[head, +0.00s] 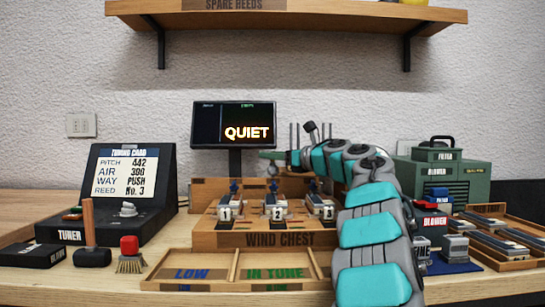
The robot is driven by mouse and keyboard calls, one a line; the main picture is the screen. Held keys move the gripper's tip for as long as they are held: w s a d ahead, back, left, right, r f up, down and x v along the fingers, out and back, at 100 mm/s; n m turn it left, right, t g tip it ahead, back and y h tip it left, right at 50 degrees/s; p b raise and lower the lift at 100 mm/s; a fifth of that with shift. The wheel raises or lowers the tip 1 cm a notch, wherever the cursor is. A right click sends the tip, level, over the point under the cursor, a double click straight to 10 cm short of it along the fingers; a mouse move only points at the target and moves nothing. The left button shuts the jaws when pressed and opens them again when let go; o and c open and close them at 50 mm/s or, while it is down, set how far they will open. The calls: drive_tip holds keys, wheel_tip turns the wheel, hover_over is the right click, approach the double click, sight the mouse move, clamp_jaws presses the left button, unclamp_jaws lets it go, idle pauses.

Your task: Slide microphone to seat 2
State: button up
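The wind chest (265,239) stands mid-table with blocks numbered 1 (225,212), 2 (276,212) and 3 (321,208) from left to right. My gripper (272,156) reaches in from the right, above and behind the blocks, pointing left. It is small and partly hidden by my wrist. I cannot tell whether its fingers are open or touching the microphone.
A screen (234,124) reading QUIET stands behind the chest. The tuner (115,195) and a brush (130,255) are at left. A tray (240,270) marked LOW and IN TUNE lies in front. The green blower (455,181) and a reed tray (500,239) are at right. A shelf (290,15) hangs above.

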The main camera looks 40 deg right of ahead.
drive_tip(key=shift+o, duration=1.1)
drive_tip(key=shift+s+d+f, duration=0.15)
drive_tip(key=shift+s, duration=0.4)
drive_tip(key=s+d+b, duration=0.1)
drive_tip(key=s, duration=0.5)
drive_tip(key=shift+s, duration=0.3)
drive_tip(key=shift+d, duration=0.1)
